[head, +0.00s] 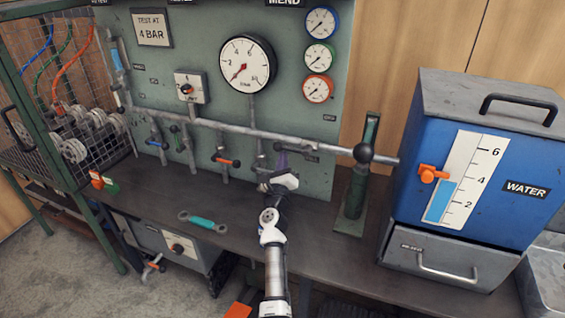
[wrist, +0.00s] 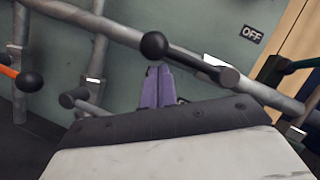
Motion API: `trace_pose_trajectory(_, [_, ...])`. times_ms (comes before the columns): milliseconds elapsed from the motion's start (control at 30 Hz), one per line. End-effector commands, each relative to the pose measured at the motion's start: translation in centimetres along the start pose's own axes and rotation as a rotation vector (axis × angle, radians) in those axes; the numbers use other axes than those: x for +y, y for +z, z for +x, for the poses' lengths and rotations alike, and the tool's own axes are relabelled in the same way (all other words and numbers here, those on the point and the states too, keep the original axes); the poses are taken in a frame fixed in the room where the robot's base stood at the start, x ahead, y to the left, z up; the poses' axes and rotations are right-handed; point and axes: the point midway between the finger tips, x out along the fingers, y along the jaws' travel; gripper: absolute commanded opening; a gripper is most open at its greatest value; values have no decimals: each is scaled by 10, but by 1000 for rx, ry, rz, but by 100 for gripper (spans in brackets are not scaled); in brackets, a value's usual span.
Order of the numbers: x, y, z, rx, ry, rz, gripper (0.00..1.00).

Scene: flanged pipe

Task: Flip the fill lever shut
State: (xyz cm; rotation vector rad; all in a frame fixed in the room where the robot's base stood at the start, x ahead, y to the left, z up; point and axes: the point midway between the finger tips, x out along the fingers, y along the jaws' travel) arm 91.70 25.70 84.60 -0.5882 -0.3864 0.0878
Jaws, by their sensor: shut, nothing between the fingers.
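A lever with a black ball knob (wrist: 154,45) lies in front of the grey pipe in the wrist view, its arm running right, roughly along the pipe. In the head view its arm (head: 303,148) shows just right of my gripper. No readable label marks it as the fill lever. My gripper (head: 281,160) is in front of the panel's lower part. Its purple fingers (wrist: 158,88) are shut and empty, just below the knob in the wrist view. I cannot tell whether they touch the lever.
An orange-handled lever (head: 226,160) hangs left of my gripper. An "OFF" label (wrist: 252,34) is above the pipe. The black ball (head: 363,153) and green post (head: 358,185) stand to the right, before the blue water tank (head: 405,185). A wrench (head: 203,222) lies on the bench.

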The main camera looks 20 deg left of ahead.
Motion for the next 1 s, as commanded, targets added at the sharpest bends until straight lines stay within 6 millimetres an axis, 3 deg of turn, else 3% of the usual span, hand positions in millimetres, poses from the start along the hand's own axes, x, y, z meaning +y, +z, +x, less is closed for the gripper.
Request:
trace_pose_trajectory(733, [-1, 8, 3, -2, -44, 99, 0])
trace_pose_trajectory(1000, [-2, 16, 6, -4, -90, 207, 0])
